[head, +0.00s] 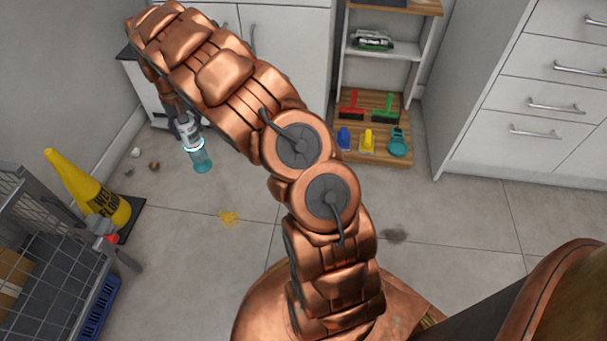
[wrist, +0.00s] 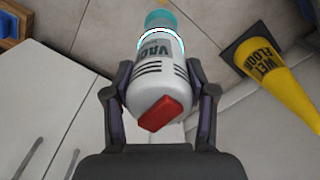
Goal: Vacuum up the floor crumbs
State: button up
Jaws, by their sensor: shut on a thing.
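A white handheld vacuum (head: 188,132) with a teal clear nozzle and a glowing ring is held in my gripper (head: 178,112) at the left of the head view. In the wrist view the vacuum (wrist: 160,80) lies between both fingers of my gripper (wrist: 160,95), its red end toward me and its nozzle pointing away. Its nozzle is over or near the floor; the exact gap cannot be told. Small crumbs (head: 154,165) lie on the floor left of the nozzle, one whitish and others brown. My arm hides part of the floor and cabinets.
A yellow wet floor cone (head: 85,185) stands left, also in the wrist view (wrist: 275,85). A wire cart (head: 45,265) is at lower left. A shelf (head: 375,150) holds coloured brushes. The central floor is open.

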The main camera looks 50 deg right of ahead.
jog(key=s+d+f+m+b, duration=0.4)
jog(key=s+d+f+m, duration=0.7)
jog(key=s+d+f, duration=1.25)
notch_tip(320, 180, down, 8)
jog(key=b, duration=0.2)
jog(key=shift+w+d+r, duration=0.15)
jog(key=shift+w+d, duration=0.1)
jog(key=shift+w, duration=0.05)
jog(key=shift+s+a+r+p, duration=0.1)
jog(key=shift+a+p, duration=0.1)
jog(key=shift+p, duration=0.1)
